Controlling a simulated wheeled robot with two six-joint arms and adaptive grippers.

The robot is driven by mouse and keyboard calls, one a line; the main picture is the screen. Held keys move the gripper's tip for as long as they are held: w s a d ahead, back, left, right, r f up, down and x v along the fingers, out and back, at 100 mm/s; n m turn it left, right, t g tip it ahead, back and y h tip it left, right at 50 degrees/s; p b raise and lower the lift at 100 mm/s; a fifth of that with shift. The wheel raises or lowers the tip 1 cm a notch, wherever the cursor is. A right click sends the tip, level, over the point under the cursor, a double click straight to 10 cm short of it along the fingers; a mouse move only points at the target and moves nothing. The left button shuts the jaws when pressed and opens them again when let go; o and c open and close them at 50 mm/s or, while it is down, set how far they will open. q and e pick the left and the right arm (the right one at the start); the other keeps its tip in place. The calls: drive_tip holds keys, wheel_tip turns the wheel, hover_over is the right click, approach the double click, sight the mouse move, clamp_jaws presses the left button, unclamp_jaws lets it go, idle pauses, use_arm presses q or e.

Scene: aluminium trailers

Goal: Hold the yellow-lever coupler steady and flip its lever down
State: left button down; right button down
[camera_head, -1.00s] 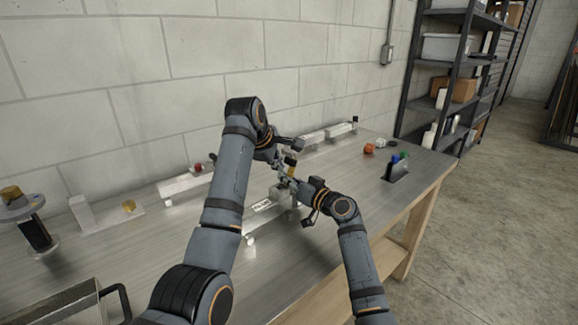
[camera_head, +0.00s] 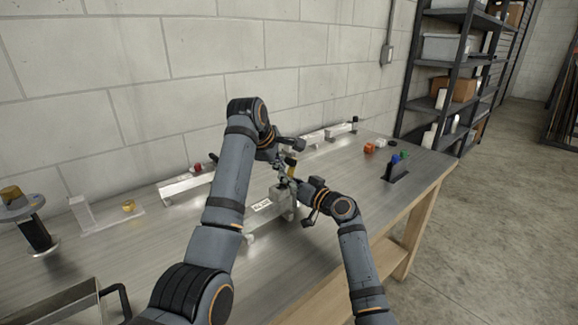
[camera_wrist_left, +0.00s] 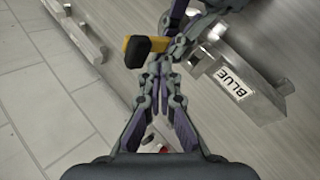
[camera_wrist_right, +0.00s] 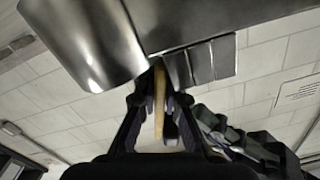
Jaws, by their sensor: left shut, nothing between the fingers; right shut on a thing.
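The coupler (camera_head: 283,196) sits on the bench on a metal beam with a white label, which reads BLUE in the left wrist view (camera_wrist_left: 232,84). Its yellow lever (camera_head: 291,161) stands up; the lever's black end (camera_wrist_left: 137,52) shows in the left wrist view. My left gripper (camera_wrist_left: 163,72) is shut and empty, its fingertips close beside the lever; I cannot tell if they touch. The arms partly hide the coupler.
Another beam with a red part (camera_head: 198,168) lies to the left by the wall, and another (camera_head: 328,133) lies behind. A black holder (camera_head: 396,172) and an orange block (camera_head: 369,148) stand to the right. The bench's right front is clear.

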use_arm(q)
drive_tip(key=shift+w+d, duration=0.1)
use_arm(e)
drive_tip(key=shift+f, duration=0.1)
idle(0.4)
use_arm(q)
drive_tip(key=shift+w+d+f, duration=0.1)
drive_tip(key=shift+d+f, duration=0.05)
drive_tip(key=shift+d, duration=0.05)
use_arm(e)
drive_tip(key=shift+a, duration=0.1)
use_arm(q)
drive_tip(key=shift+s+a, duration=0.1)
drive_tip(key=shift+s, duration=0.1)
idle(0.4)
drive_tip(key=s+a, duration=0.1)
drive_tip(key=s+a+r, duration=0.2)
drive_tip(key=a, duration=0.1)
idle(0.5)
use_arm(e)
drive_tip(key=c, duration=1.4)
unclamp_jaws()
